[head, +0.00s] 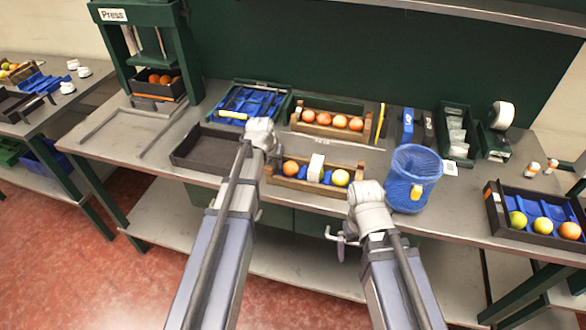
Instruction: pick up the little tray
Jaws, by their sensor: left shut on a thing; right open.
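A little wooden tray (287,182) lies near the front edge of the bench, between my arms. It holds an orange (291,168), a white block (316,166), a yellow fruit (340,178) and blue pieces. My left gripper (269,152) is at the tray's left end and appears shut on it; its fingertips are mostly hidden by the wrist. My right gripper (340,240) is open and empty, in front of and below the tray's right end, apart from it.
A black empty tray (205,150) is left of my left gripper. Behind are a wooden tray (338,131) of oranges and a blue-lined crate (252,102). A blue bin (412,180) stands right of the little tray. A black box (535,235) of fruit sits far right.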

